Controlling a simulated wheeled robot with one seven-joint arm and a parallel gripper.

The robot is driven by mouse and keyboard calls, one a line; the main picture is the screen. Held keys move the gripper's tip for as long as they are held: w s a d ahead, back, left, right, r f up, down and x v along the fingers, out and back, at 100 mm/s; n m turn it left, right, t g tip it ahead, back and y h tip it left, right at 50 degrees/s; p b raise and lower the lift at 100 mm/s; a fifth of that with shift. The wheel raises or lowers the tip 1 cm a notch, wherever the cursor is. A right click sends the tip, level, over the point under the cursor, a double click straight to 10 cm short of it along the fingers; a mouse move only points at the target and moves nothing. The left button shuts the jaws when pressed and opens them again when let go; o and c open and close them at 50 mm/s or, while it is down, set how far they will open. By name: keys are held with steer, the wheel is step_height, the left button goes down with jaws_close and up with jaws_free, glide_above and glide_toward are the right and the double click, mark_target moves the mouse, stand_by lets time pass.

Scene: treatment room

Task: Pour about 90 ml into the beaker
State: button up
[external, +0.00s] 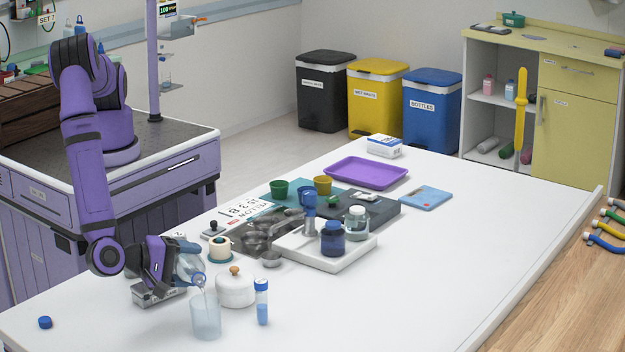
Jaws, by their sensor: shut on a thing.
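My gripper (168,264) is shut on a clear bottle (190,267) near the front left of the white table. The bottle is tilted, with its mouth down and to the right, just above the rim of a clear, bluish beaker (206,318). The beaker stands upright on the table. Something clear shows between the bottle mouth and the beaker, but I cannot tell for sure whether it is a stream. The liquid level and any markings on the beaker are too small to read. A loose blue cap (45,322) lies at the table's left.
A white lidded pot (235,290) and a tube with blue liquid (262,304) stand close right of the beaker. Behind are a dark blue jar (333,239), a clear jar (357,223) and a purple tray (366,173). The table's front right is clear.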

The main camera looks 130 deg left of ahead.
steer(key=shift+s+a, duration=0.2)
steer(key=shift+s, duration=0.15)
stand_by(0.6)
steer(key=shift+r+m+p, duration=0.4)
steer(key=shift+r+m, duration=0.1)
steer(key=shift+m, duration=0.2)
stand_by(1.7)
steer(key=shift+s+f+n, duration=0.1)
steer(key=shift+f+n, duration=0.4)
steer(key=shift+n, duration=0.3)
steer(key=shift+a+n+t, duration=0.1)
steer(key=shift+n+t, duration=0.2)
steer(key=shift+n, duration=0.1)
steer(key=shift+s+a+r+n, duration=0.1)
steer(key=shift+s+r+n, duration=0.05)
steer(key=shift+r+n, duration=0.25)
steer(key=shift+s+a+r+n, duration=0.15)
steer(key=shift+r+n, duration=0.15)
steer(key=shift+r, duration=0.2)
steer(key=shift+d, duration=0.1)
steer(key=shift+f+t+h, duration=0.1)
steer(key=shift+t+h, duration=0.2)
